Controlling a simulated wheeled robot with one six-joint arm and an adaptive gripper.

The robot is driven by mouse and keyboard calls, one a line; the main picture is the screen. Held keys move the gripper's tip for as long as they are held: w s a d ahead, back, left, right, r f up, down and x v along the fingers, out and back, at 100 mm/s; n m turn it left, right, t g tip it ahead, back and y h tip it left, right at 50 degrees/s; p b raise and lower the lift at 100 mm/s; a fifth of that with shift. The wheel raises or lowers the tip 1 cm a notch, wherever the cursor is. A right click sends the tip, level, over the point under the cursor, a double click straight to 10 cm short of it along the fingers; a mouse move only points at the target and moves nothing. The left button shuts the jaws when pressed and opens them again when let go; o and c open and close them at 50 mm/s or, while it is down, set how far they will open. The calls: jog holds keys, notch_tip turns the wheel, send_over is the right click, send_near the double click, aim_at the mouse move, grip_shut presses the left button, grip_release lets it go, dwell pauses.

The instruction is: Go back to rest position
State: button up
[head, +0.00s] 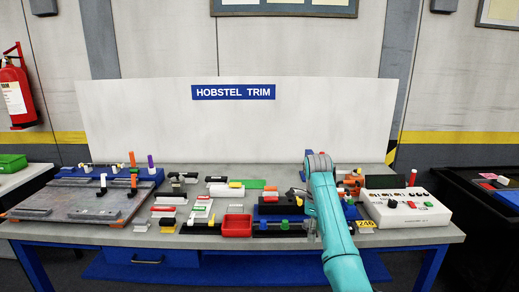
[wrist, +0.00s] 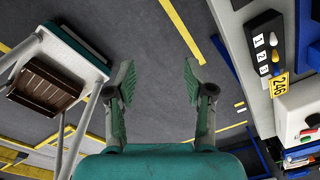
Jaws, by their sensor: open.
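My gripper (wrist: 158,84) is open in the wrist view, its two dark green fingers spread wide with nothing between them. Grey floor (wrist: 155,45) shows beyond and between the fingertips. In the head view my teal arm rises from the lower right, and its grey joint stands in front of the right half of the workbench (head: 90,235).
In the wrist view a stand with a brown slatted crate (wrist: 43,87) is at left, and a black box of numbered buttons (wrist: 265,45) at right. The bench holds a red tray (head: 237,225), a white control box (head: 405,212) and several small parts.

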jog(key=s+f+n+t, duration=0.2)
jog(key=s+f+n, duration=0.15)
jog(key=f, duration=1.05)
jog(key=s+f+n+t, duration=0.1)
jog(key=s+f+n, duration=0.3)
jog(key=f, duration=0.9)
jog(key=s+f+n+t, duration=0.2)
jog(key=s+f, duration=0.4)
jog(key=s, duration=0.4)
jog(key=s+f+n+t, duration=0.2)
jog(key=s+f, duration=0.5)
jog(key=s, duration=0.2)
jog(key=s+r+n+t, duration=0.2)
jog(key=s+r+n, duration=0.1)
jog(key=s, duration=0.9)
jog(key=s+r+n+t, duration=0.2)
jog(key=s+r+n, duration=0.15)
jog(key=s, duration=0.95)
jog(key=s+r+n+t, duration=0.2)
jog(key=s+r, duration=0.5)
jog(key=r, duration=0.4)
jog(key=s+r+n+t, duration=0.1)
jog(key=s+r+n, duration=0.3)
jog(key=s+r, duration=0.4)
notch_tip(320, 180, up, 4)
jog(key=shift+s+d+f+n+t+y, duration=0.1)
jog(key=shift+s+d+n+t+y, duration=0.2)
jog(key=shift+n+t, duration=0.1)
